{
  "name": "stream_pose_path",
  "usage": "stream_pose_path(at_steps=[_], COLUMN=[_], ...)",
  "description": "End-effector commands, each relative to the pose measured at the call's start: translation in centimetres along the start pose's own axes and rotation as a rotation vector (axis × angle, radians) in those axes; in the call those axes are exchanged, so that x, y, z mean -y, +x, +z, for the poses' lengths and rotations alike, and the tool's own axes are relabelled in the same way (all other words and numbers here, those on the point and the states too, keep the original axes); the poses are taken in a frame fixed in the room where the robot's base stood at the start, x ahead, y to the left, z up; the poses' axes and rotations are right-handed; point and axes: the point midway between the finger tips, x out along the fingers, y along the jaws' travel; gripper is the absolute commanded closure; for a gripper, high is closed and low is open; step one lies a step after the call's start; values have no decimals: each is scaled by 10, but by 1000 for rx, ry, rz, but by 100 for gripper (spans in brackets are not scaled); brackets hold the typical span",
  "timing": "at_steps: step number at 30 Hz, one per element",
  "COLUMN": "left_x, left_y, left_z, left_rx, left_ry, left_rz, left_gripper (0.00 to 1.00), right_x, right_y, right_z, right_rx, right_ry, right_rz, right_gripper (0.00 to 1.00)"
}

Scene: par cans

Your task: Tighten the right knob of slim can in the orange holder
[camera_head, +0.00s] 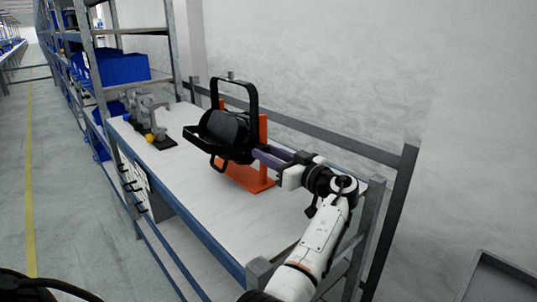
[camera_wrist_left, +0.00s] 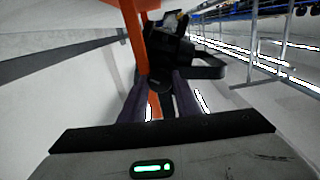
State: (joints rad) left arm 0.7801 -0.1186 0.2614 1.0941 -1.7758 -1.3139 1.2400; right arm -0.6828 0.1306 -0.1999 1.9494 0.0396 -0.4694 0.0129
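A black slim can (camera_head: 224,128) with a black yoke is mounted on the orange holder (camera_head: 245,175) on the table. My left gripper (camera_head: 262,153) reaches the can's right side with its purple fingers pointing at it. In the left wrist view, the fingers (camera_wrist_left: 160,85) lie on either side of a dark knob-like part (camera_wrist_left: 158,78) next to the orange post (camera_wrist_left: 137,40). Whether they press on it cannot be told. The can's far side is hidden. My right gripper is not in view.
The white table (camera_head: 215,200) has clear room in front of the holder. A grey clamp-like device (camera_head: 150,110) on a black base stands at the back left. Blue bins (camera_head: 122,68) sit on shelves at left. A grey rail (camera_head: 330,140) runs along the wall.

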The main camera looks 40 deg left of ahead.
Motion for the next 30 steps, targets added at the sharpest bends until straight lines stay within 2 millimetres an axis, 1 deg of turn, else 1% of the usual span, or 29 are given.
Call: stream_pose_path(at_steps=[1, 2, 8, 14, 20, 30], left_x=[0, 0, 0, 0, 0, 0], left_y=[0, 0, 0, -1, 0, -1], left_z=[0, 0, 0, 1, 2, 0], left_rx=[0, 0, 0, -1, -1, -1], left_ry=[0, 0, 13, 83, 226, 547], left_rz=[0, 0, 0, 0, 0, 0], left_gripper=[91, 93, 93, 93, 93, 93], right_x=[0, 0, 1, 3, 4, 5], right_y=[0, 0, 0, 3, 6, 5], right_z=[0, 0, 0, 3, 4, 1], right_rx=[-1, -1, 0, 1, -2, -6], right_ry=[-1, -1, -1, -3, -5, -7], right_rz=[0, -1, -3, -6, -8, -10], right_gripper=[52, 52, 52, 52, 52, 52])
